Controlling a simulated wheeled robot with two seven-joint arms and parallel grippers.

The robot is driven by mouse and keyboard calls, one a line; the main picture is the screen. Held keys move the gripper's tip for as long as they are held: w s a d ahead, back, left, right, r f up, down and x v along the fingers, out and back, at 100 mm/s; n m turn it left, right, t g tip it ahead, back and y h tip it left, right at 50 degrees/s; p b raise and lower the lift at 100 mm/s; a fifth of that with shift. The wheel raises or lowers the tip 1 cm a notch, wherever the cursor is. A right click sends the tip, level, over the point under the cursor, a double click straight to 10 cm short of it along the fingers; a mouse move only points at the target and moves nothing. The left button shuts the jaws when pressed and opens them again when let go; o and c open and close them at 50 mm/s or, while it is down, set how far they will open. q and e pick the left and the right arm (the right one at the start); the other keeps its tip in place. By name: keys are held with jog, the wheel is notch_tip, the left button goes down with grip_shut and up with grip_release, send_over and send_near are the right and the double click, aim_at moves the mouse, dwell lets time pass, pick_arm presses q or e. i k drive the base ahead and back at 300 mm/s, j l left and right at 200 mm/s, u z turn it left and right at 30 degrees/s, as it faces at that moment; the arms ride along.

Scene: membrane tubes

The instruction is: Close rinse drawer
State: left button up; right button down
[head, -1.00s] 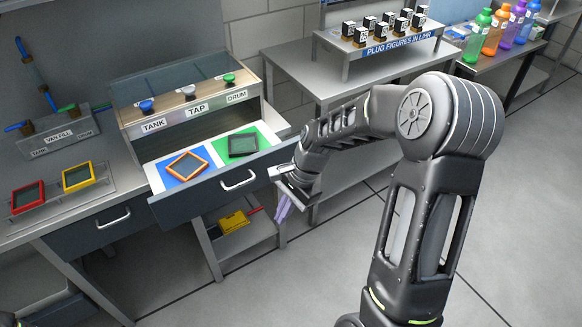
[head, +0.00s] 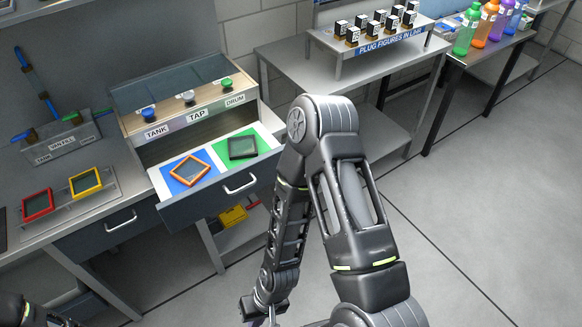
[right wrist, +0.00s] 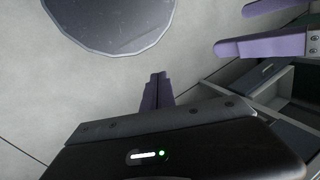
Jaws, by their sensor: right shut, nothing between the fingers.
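The rinse drawer (head: 200,205) is pulled open under the cabinet labelled TANK, TAP and DRUM in the head view. It has a dark front and a silver handle (head: 240,186). An orange frame (head: 190,170) lies on its blue area and a dark frame (head: 242,147) on its green area. My right gripper (head: 262,319) hangs at the bottom edge of the head view, in front of and apart from the drawer. Its purple fingers (right wrist: 155,92) are together and empty in the right wrist view. My left gripper's purple fingers (right wrist: 268,28) show there at upper right, spread apart.
Red (head: 37,205) and yellow (head: 86,182) frames stand on the left counter. A second closed drawer front (head: 100,236) is below them. A steel table (head: 290,55) with a rack of small figures stands at the right. The floor in front is open.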

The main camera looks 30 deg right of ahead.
aim_at(227, 182)
jog(key=i+j+z, duration=0.3)
jog(key=j+z, duration=0.35)
jog(key=i+j+z, duration=0.15)
jog(key=j+z, duration=0.5)
jog(key=j, duration=0.2)
jog(key=i, duration=0.05)
